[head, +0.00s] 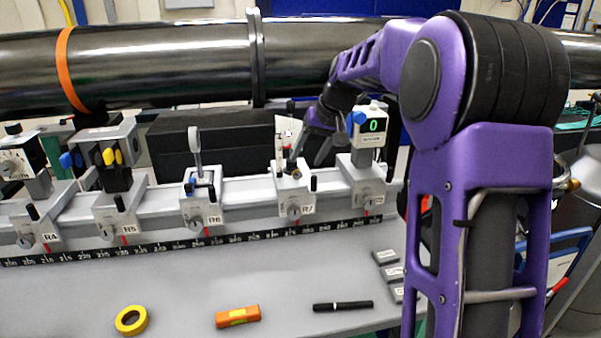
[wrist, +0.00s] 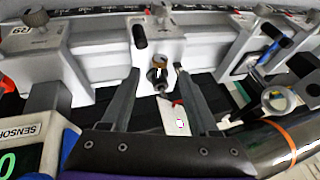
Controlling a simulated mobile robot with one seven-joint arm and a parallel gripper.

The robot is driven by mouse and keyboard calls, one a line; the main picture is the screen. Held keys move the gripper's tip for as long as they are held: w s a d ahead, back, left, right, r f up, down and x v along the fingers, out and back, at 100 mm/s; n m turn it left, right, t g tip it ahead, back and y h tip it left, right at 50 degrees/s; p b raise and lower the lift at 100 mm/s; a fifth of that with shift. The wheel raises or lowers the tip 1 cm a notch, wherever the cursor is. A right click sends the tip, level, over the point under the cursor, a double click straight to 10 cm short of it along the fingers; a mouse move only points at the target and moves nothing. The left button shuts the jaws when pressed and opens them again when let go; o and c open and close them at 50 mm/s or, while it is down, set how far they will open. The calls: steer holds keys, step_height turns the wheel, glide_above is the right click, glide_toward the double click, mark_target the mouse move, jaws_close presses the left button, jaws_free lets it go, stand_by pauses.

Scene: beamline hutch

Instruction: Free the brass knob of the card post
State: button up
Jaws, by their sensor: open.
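The card post stands on the R7 carriage (head: 293,196) of the rail. Its white card (head: 286,132) shows above the carriage, and also appears between my fingers in the wrist view (wrist: 180,117). In the wrist view the brass knob (wrist: 161,60) sits at the carriage, beside the dark end of the post (wrist: 158,79). My gripper (wrist: 157,69) is open, with one finger on each side of the post and knob. A gap shows on both sides, and I cannot tell any contact. In the head view my gripper (head: 309,152) is just right of the card, partly hidden by my arm.
The R6 carriage (head: 202,208) with its upright holder is left of the post. A sensor box with a green 0 (head: 370,126) stands close on the right. A large dark pipe (head: 180,65) runs behind. Tape (head: 131,320), an orange block (head: 237,316) and a marker (head: 343,305) lie in front.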

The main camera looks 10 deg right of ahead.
mark_target(299, 171)
steer(key=x, duration=0.5)
steer(key=shift+w+a+f, duration=0.1)
steer(key=shift+f, duration=0.1)
jaws_close()
